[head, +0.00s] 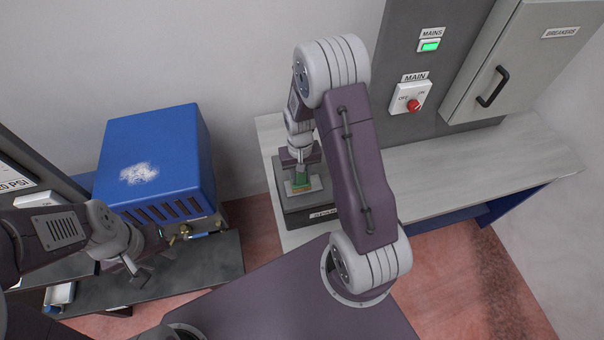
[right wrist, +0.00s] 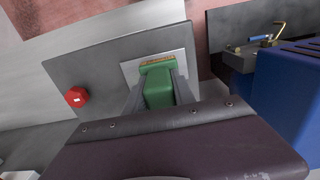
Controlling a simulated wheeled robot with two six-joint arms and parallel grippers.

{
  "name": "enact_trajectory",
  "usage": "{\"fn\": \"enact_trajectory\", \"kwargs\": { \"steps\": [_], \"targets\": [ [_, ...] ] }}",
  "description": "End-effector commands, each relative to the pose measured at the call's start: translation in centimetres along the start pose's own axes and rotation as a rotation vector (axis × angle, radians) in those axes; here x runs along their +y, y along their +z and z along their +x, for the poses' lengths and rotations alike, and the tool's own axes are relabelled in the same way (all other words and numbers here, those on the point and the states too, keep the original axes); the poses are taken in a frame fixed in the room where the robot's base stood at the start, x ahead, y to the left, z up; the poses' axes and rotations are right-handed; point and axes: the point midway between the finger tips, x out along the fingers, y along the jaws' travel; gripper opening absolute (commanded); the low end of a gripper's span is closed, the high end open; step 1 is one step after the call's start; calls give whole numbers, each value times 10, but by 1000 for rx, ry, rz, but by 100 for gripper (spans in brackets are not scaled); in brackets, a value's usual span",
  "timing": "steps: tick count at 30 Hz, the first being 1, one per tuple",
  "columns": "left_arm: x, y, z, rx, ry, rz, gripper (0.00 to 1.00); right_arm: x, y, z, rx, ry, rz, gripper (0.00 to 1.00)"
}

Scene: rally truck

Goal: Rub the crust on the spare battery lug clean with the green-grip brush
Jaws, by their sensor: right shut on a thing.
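The green-grip brush (head: 301,181) is held in my right gripper (head: 300,168), which is shut on its green grip. In the right wrist view the brush (right wrist: 158,90) shows between the two fingers, with a strip of tan bristles at its far end. The brush is over a pale plate (right wrist: 130,70) on a grey box top; I cannot tell whether the bristles touch it. I cannot make out the spare battery lug or any crust. My left gripper (head: 138,272) is in front of the blue box, and its jaw opening is unclear.
The grey box (head: 292,217) with a label stands on the pale bench (head: 440,180). A red round knob (right wrist: 77,97) shows in the right wrist view. A blue box (head: 160,150) stands on a dark bench (head: 215,265) at left. The bench's right part is clear.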

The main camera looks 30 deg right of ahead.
Motion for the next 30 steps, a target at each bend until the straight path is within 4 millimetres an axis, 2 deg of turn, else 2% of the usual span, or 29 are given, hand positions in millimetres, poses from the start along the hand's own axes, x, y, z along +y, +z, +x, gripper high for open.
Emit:
{"fn": "enact_trajectory", "kwargs": {
  "steps": [14,23,30],
  "targets": [
    [0,0,0,0,0,0,36,19,1,1,1,0,2,0],
    [0,0,0,0,0,0,36,18,1,1,0,0,0,0],
    [0,0,-2,0,0,0,36,6,0,0,0,0,-2,0]
  ]
}}
